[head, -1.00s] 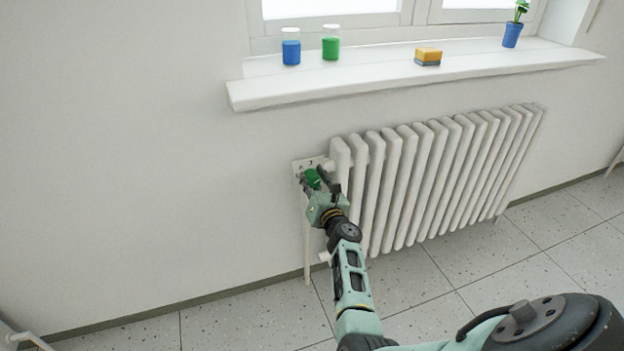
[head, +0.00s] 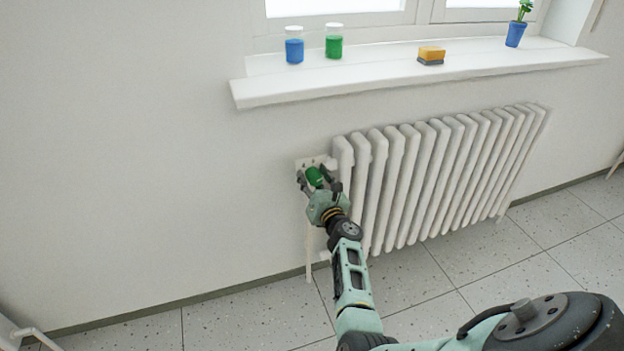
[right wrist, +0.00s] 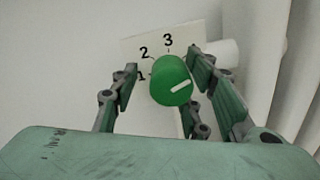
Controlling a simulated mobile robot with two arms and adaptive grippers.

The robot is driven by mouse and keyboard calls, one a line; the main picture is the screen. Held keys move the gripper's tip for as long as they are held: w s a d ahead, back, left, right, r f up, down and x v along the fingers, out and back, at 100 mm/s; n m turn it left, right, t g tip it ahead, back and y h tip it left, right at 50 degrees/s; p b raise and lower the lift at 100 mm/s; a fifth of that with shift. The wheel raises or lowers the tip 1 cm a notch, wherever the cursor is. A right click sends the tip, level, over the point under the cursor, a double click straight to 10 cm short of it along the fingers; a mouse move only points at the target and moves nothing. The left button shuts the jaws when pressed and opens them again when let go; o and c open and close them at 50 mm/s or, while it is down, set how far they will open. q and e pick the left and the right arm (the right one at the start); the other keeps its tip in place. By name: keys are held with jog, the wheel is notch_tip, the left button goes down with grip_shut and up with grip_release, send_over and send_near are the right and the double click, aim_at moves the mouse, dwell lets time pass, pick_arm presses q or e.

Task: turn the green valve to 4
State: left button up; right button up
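The green valve (head: 315,177) is a round knob at the left end of the radiator. In the right wrist view the green valve (right wrist: 170,80) has a white line pointing right and slightly up. The white plate (right wrist: 130,50) behind it shows 1, 2 and 3 around the knob's left and top. No 4 is visible; the right-hand fingers cover part of that side. My right gripper (head: 319,181) is open in front of the valve. Its fingers (right wrist: 165,82) stand on both sides of the knob, with a clear gap on the left. My left gripper is not in view.
The white ribbed radiator (head: 440,180) stands directly right of the valve. The windowsill (head: 400,75) above holds a blue jar (head: 294,50), a green jar (head: 334,47), a sponge (head: 431,57) and a potted plant (head: 515,34). The wall left of the valve is bare.

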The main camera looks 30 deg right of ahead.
jog(key=shift+s+a+f, duration=0.2)
jog(key=shift+s+f, duration=0.1)
jog(key=shift+s, duration=0.15)
jog(key=v, duration=0.6)
jog(key=shift+s+r, duration=0.25)
jog(key=shift+r, duration=0.05)
jog(key=shift+o, duration=0.5)
